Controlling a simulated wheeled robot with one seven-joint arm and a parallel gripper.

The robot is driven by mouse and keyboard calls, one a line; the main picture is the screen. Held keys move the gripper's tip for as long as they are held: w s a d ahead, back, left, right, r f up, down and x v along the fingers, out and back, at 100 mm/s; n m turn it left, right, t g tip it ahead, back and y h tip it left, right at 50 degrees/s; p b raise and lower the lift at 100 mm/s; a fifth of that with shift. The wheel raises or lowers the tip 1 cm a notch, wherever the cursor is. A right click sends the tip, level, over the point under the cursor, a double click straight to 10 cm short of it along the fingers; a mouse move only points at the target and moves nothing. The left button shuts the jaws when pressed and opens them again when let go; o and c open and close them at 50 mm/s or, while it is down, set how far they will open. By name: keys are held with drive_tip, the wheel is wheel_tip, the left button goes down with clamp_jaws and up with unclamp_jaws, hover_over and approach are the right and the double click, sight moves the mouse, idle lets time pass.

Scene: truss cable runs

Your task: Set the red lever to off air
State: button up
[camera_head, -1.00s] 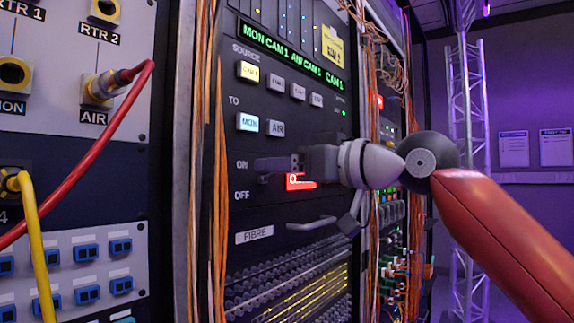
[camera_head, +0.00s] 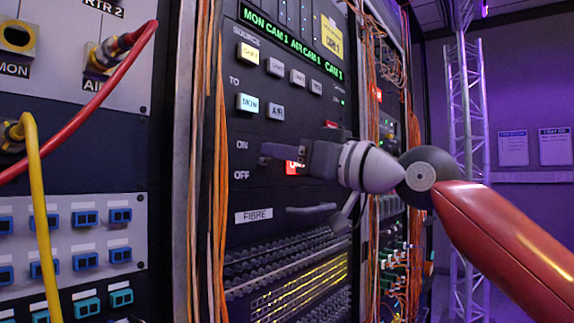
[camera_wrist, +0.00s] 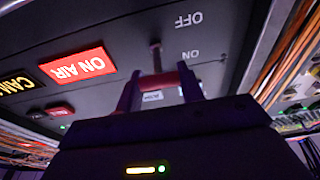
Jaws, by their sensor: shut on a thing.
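The red lever (camera_wrist: 166,79) shows in the wrist view as a red cross grip between my two fingers. Its dark slot (camera_wrist: 155,52) runs beside the OFF label (camera_wrist: 188,19) and the ON label (camera_wrist: 192,55), which appear upside down. The grip is at the ON end. My gripper (camera_wrist: 160,88) is shut on the lever. In the head view my gripper (camera_head: 268,153) is level with the ON label (camera_head: 242,145), above the OFF label (camera_head: 242,175). The lever is hidden behind my fingers there. The ON AIR sign (camera_wrist: 78,66) is lit red.
A small red button (camera_head: 331,124) sits above my gripper. A grey handle (camera_head: 311,209) sticks out below it. Orange cables (camera_head: 219,190) run down the rack's left upright. Red (camera_head: 100,102) and yellow (camera_head: 38,190) cables hang at the left. Free room lies at the right.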

wheel_tip(320, 180, down, 3)
drive_tip(key=t+y+b, duration=0.3)
drive_tip(key=y+b, duration=0.1)
drive_tip(key=b, duration=0.3)
drive_tip(key=shift+t+y, duration=0.3)
drive_tip(key=shift+t, duration=0.1)
drive_tip(key=o, duration=1)
drive_tip(key=b+v, duration=0.2)
drive_tip(key=v, duration=0.5)
drive_tip(key=shift+s+d+f, duration=0.15)
drive_tip(key=shift+d+f, duration=0.05)
